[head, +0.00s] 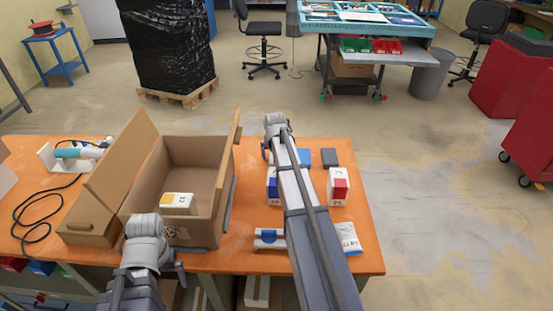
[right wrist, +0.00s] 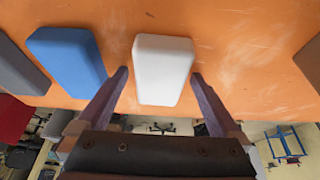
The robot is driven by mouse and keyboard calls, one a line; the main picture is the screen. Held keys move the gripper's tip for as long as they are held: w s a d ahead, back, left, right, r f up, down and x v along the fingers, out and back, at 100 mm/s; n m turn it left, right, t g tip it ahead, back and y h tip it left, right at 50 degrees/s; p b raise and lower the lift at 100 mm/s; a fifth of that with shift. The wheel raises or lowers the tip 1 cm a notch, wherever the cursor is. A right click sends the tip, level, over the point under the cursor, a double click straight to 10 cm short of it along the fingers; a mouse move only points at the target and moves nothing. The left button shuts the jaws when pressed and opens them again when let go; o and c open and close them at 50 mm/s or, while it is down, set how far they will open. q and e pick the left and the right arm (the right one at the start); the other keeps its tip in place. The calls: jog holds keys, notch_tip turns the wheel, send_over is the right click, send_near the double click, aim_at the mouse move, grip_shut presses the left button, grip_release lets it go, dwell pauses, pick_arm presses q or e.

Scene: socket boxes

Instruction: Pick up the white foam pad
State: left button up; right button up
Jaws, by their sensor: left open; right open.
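The white foam pad (right wrist: 163,68) lies on the orange table in the right wrist view, between the two spread fingers of my right gripper (right wrist: 158,82). The gripper is open and holds nothing; I cannot tell whether the fingers touch the pad. In the head view my right arm reaches over the table and hides the white pad. My left gripper (head: 150,268) is open and empty at the near side of the cardboard box.
A blue pad (right wrist: 68,62) lies beside the white one, with a grey pad (head: 329,157) beyond it. An open cardboard box (head: 205,160) holds a white-and-yellow carton (head: 178,203).

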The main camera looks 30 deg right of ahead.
jog(key=c, duration=1.3)
jog(key=shift+r, duration=0.15)
notch_tip(320, 180, up, 10)
jog(key=p, duration=1)
